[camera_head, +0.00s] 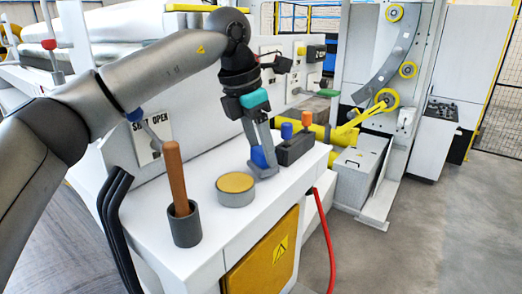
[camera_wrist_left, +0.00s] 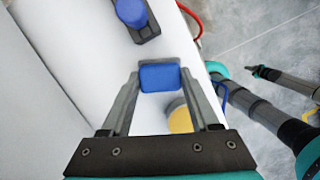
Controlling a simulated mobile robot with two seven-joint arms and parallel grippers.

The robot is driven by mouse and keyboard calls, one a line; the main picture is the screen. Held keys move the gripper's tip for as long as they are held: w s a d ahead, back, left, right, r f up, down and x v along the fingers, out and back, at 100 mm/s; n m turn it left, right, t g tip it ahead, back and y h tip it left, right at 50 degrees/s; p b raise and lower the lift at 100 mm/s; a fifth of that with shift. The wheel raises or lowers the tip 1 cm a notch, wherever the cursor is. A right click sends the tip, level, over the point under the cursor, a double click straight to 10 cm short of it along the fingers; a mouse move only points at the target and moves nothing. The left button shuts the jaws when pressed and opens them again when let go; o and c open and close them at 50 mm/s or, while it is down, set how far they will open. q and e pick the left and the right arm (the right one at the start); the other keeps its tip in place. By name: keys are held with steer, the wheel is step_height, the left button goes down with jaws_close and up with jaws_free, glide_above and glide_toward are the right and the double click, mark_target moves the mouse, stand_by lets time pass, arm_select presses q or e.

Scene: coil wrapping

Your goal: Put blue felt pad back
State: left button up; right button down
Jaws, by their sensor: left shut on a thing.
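The blue felt pad (camera_head: 259,157) is a small blue block low over the white bench top, just left of the dark holder block (camera_head: 295,150). My left gripper (camera_head: 264,160) points down and is shut on the pad. In the left wrist view the pad (camera_wrist_left: 160,77) sits between the two fingertips (camera_wrist_left: 160,80). I cannot tell whether the pad's underside touches the bench. A dark arm with teal rings, which looks like my right arm (camera_wrist_left: 262,112), shows at the right of the left wrist view; its gripper's state is unclear.
A round tin with a yellow top (camera_head: 235,184) stands left of the pad. A grey cup (camera_head: 185,224) holds a brown rod (camera_head: 175,175). A red hose (camera_head: 328,240) hangs off the bench's right edge.

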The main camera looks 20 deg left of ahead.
arm_select(q)
steer(key=shift+f, duration=0.55)
steer(key=shift+f, duration=0.15)
steer(key=o, duration=1.2)
steer(key=v, duration=1.2)
steer(key=shift+b, duration=0.35)
